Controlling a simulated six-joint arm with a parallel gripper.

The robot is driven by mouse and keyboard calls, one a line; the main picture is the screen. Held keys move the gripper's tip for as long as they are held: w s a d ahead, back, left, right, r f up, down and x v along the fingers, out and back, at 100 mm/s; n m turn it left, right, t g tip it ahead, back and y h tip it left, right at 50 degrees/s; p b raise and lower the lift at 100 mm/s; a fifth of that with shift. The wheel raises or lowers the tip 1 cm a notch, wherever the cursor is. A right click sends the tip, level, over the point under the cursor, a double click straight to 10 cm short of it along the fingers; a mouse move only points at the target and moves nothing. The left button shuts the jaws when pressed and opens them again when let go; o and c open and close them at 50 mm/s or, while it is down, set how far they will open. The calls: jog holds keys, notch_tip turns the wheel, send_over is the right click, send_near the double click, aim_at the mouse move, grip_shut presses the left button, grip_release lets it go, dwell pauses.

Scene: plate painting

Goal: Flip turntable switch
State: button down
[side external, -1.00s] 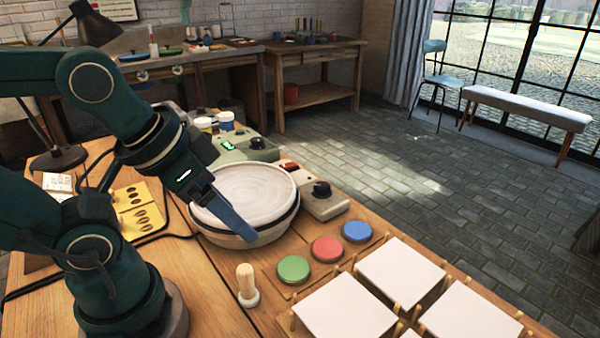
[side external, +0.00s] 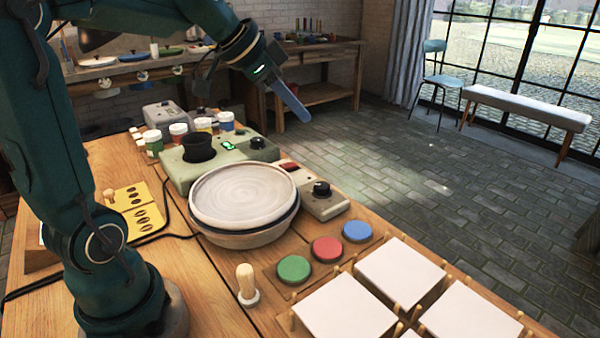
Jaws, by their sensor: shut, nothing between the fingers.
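The turntable (side external: 245,192) is a round pale plate on a basin, standing on the wooden table. Its grey control box (side external: 325,206) sits at its right edge, with a red switch (side external: 290,167) at the back end and a black knob (side external: 321,188). I cannot tell the switch's position. My gripper (side external: 293,105) is shut and empty, its blue-grey fingers pointing down and right. It is raised behind and above the turntable, apart from the switch.
A green device (side external: 215,160) with a black cup and green display stands behind the turntable, with several paint jars (side external: 179,132) beyond. Green, red and blue round pads (side external: 327,249) and white tiles (side external: 400,269) lie in front. A wooden-handled tool (side external: 246,283) stands upright nearby.

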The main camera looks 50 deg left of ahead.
jog(key=a+f+n+y, duration=0.1)
jog(key=a+f+n, duration=0.3)
jog(key=a, duration=1.2)
notch_tip(320, 180, down, 2)
jog(key=shift+w+f+g, duration=0.1)
jog(key=shift+w+g, duration=0.2)
jog(key=shift+w, duration=0.05)
send_over(287, 165)
jog(key=s, duration=0.2)
notch_tip(287, 165, down, 8)
jog(key=shift+w+f, duration=0.15)
jog(key=shift+s+f, duration=0.2)
jog(key=shift+f, duration=0.8)
jog(key=shift+s+f, duration=0.1)
jog(key=shift+f, duration=0.75)
